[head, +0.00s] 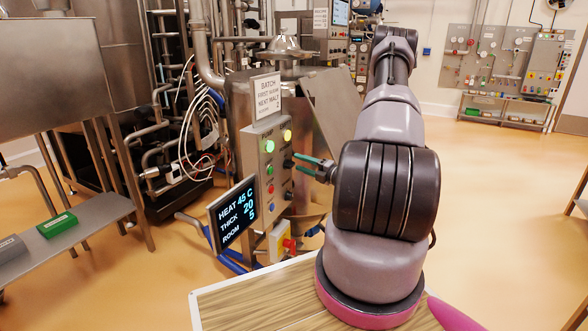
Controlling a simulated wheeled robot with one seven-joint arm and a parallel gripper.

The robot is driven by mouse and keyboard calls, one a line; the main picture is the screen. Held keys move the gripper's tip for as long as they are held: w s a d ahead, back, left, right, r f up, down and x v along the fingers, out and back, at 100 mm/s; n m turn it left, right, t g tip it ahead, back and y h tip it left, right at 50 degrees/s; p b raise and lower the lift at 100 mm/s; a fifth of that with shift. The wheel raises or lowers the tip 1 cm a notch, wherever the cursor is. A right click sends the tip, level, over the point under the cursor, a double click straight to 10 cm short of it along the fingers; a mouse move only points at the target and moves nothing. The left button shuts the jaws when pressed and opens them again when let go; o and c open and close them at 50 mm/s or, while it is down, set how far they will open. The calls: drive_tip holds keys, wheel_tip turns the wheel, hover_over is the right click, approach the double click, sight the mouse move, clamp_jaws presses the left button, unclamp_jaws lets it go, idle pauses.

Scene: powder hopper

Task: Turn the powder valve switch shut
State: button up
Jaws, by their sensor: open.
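A grey control panel (259,182) stands on the front of the steel hopper, with lit yellow-green lamps at its top and coloured buttons below. A column of small dark switches (288,164) runs down its right side. I cannot read their labels, so I cannot tell which is the powder valve switch or how it is set. My gripper (296,163) has green fingers, spread apart and pointing left at the upper dark switch. The tips are at or very close to it; contact cannot be made out.
A screen (234,212) reading HEAT 45 C, THICK 20, ROOM 5 sits left of the panel. A sign (266,95) stands on top. A steel bench (75,232) with a green box is left; open floor lies right.

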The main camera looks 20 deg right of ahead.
sight(292, 166)
drive_tip(key=s+d+f+m+t+h, duration=0.1)
drive_tip(key=d+f+m+h, duration=0.25)
drive_tip(key=f, duration=0.25)
drive_tip(key=shift+m, duration=0.55)
drive_tip(key=x, duration=1)
drive_tip(key=shift+w+d+r, duration=0.1)
drive_tip(key=shift+w+r, duration=0.05)
drive_tip(key=shift+w, duration=0.15)
drive_tip(key=shift+c, duration=0.3)
clamp_jaws()
